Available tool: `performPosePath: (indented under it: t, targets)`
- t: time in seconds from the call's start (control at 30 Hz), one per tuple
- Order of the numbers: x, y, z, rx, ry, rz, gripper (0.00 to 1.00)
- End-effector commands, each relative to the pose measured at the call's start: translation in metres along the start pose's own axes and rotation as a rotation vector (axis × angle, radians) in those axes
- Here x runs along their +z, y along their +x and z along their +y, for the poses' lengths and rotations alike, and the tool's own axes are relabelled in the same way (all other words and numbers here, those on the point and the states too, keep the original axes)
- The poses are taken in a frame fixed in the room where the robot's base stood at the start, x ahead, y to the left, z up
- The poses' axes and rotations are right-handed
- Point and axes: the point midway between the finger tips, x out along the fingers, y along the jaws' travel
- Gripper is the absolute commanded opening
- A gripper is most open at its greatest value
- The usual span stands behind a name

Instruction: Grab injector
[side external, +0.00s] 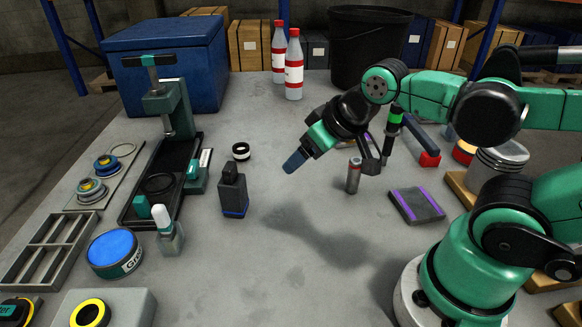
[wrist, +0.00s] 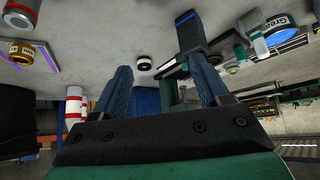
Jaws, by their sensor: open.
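My gripper (side external: 294,161) is open and empty, held above the middle of the bench and tilted down to the left. In the wrist view its two blue fingers (wrist: 161,77) stand wide apart with nothing between them. No part is clearly recognisable as the injector. A small upright silver cylinder with a reddish top (side external: 353,175) stands on the bench to the right of my gripper, apart from it.
A black block with a blue band (side external: 233,192) and a black-and-white ring (side external: 240,151) stand left of my gripper. A purple-striped pad (side external: 416,205) lies right. The bench's front middle is clear.

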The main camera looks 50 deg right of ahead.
Motion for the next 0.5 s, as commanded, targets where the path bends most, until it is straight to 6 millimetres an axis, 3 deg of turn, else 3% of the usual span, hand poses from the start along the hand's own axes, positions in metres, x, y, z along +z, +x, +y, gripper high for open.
performPosePath:
  t: [0.27, 0.5]
  targets:
    - [-0.005, -0.006, 0.000, 0.000, 0.000, 0.000, 0.68]
    - [-0.029, -0.041, 0.000, 0.000, 0.000, 0.000, 0.68]
